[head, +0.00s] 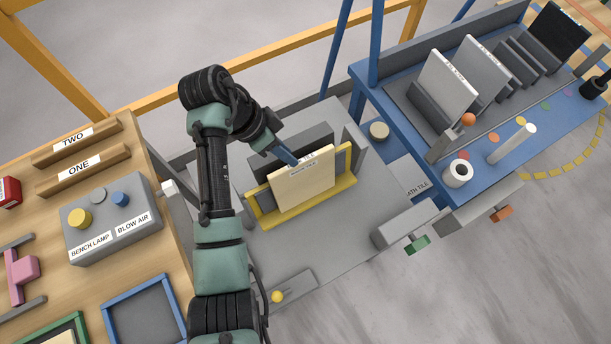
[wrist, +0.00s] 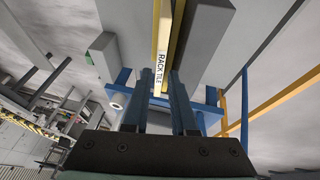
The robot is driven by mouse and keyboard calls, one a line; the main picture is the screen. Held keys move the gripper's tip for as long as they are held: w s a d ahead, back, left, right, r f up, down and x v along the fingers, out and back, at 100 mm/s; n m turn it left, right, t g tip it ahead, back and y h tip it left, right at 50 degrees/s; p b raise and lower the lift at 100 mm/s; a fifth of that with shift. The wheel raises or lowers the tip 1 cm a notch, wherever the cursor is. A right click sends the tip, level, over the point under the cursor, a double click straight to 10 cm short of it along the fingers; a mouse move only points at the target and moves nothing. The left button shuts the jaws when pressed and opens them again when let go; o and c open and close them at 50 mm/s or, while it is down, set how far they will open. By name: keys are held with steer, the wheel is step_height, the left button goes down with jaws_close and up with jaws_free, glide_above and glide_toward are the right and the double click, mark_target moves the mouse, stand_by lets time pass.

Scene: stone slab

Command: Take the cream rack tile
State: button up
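The cream rack tile (head: 305,187) stands upright in a yellow holder (head: 347,187) on the grey slab, in the middle of the head view. In the wrist view the tile (wrist: 162,40) shows edge-on, with the label "RACK TILE" on its edge. My gripper (head: 291,160) is at the tile's top edge, near its left part. In the wrist view the two blue fingers of my gripper (wrist: 161,82) stand apart, with the labelled edge between their tips. Contact with the tile's faces is not clear.
A blue bench (head: 390,78) at the right holds a grey rack with several upright tiles, plus a white roll (head: 458,173) and a white post. A wooden bench at the left carries a grey button box (head: 112,220). A grey wall stands behind the yellow holder.

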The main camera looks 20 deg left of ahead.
mark_target(302, 167)
steer(key=shift+p+x, duration=0.55)
steer(key=shift+x, duration=3.4)
steer(key=shift+f, duration=0.15)
jaws_close()
